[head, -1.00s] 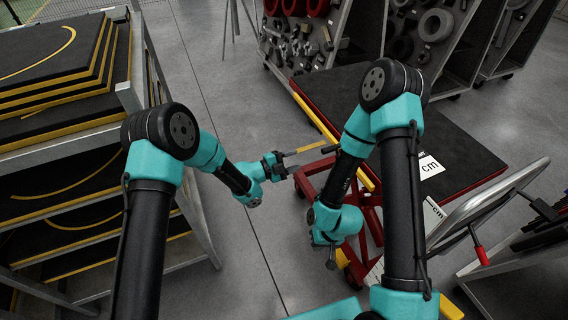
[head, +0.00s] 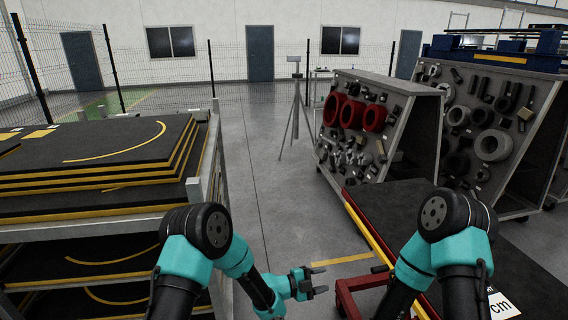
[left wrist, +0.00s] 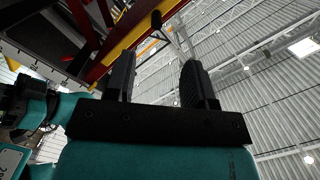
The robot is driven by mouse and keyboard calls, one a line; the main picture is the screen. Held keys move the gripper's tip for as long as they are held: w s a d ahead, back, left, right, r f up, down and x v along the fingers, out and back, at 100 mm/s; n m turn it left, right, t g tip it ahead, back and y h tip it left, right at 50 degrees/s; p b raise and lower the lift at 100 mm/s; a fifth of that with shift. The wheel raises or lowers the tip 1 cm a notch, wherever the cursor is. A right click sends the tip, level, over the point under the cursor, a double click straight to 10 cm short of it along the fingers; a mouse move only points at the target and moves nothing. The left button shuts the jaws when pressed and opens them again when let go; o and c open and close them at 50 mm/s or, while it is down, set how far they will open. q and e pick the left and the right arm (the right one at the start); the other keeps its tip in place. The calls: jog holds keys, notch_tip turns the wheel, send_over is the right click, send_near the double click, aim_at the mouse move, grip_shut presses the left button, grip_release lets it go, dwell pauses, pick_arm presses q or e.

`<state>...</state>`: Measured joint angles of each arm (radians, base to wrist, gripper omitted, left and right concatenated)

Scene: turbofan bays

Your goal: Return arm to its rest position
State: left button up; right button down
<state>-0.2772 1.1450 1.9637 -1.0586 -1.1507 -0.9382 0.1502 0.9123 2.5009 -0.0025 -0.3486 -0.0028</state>
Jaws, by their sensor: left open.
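My left gripper (head: 318,280) is open and empty, low in the middle of the head view, with its fingers pointing right. It is held in the air close to the left side of the red cart (head: 352,290). In the left wrist view the two dark fingers (left wrist: 160,85) stand apart with nothing between them. Part of the red and yellow cart frame (left wrist: 110,55) shows behind them, with the ceiling to the right. My right arm comes in at the lower right of the head view. Its gripper is out of the picture.
A rack of black foam-like sheets with yellow edges (head: 100,160) stands at the left. A panel board with red rings and grey parts (head: 372,125) stands at the back right. Grey floor (head: 265,180) lies free between them. A tripod (head: 295,105) stands farther back.

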pick_arm(q)
jog(key=s+a+f+n+t+y, duration=0.1)
jog(key=s+a+f+n+y, duration=0.15)
jog(key=a+f+n, duration=0.4)
jog(key=s+a+f+n+y, duration=0.2)
jog(key=a+n+y, duration=0.2)
jog(key=a, duration=0.6)
jog(key=s+a+f+n+t+y, duration=0.1)
jog(key=s+a+f+n+y, duration=0.2)
jog(key=a+n, duration=0.4)
jog(key=s+a+f+n+g+y, duration=0.1)
jog(key=s+a+n+g, duration=0.1)
jog(key=s+a+n, duration=0.3)
jog(key=s+a+f+n+g+y, duration=0.2)
jog(key=s+a+n, duration=0.3)
jog(key=s+a, duration=0.3)
jog(key=s+g, duration=0.1)
jog(key=s, duration=0.3)
jog(key=shift+s+a, duration=0.35)
jog(key=shift+s, duration=0.05)
